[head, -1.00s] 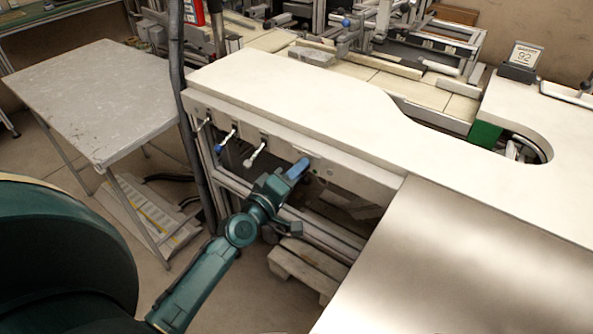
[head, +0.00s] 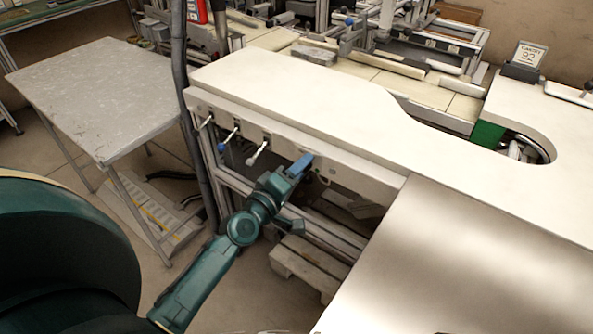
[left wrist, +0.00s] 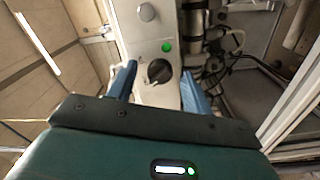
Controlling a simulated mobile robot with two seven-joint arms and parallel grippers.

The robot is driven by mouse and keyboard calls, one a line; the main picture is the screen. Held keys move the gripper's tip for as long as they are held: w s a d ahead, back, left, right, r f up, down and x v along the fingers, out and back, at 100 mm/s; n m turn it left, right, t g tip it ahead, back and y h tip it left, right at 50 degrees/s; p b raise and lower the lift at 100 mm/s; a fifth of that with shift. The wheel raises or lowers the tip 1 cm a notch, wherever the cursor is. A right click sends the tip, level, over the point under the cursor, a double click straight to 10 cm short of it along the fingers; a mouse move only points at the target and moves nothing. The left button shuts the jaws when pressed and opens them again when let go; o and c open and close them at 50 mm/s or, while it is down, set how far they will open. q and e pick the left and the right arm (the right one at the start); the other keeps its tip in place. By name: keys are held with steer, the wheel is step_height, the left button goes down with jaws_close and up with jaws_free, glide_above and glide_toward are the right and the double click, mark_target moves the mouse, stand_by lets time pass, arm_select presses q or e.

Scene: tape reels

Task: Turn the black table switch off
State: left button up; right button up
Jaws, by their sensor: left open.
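The black switch (left wrist: 159,72) is a round knob on a pale panel in the left wrist view, with a green light (left wrist: 167,47) above it. My left gripper (left wrist: 157,80) is open, with one blue finger on each side of the knob in that view; I cannot tell whether the fingers touch it. In the head view my left gripper (head: 304,164) is at the front face of the white table (head: 290,90), and it hides the knob there. My right gripper is not in view.
Several levers and handles, one a white lever (head: 258,152), stick out of the table's front to the left of my gripper. A grey side table (head: 95,90) stands at the left. A wooden pallet (head: 300,268) lies on the floor below.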

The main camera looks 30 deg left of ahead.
arm_select(q)
steer(key=s+a+b, duration=0.1)
steer(key=s+b, duration=0.1)
steer(key=s, duration=1.1)
steer(key=shift+a, duration=0.4)
steer(key=shift+s, duration=0.1)
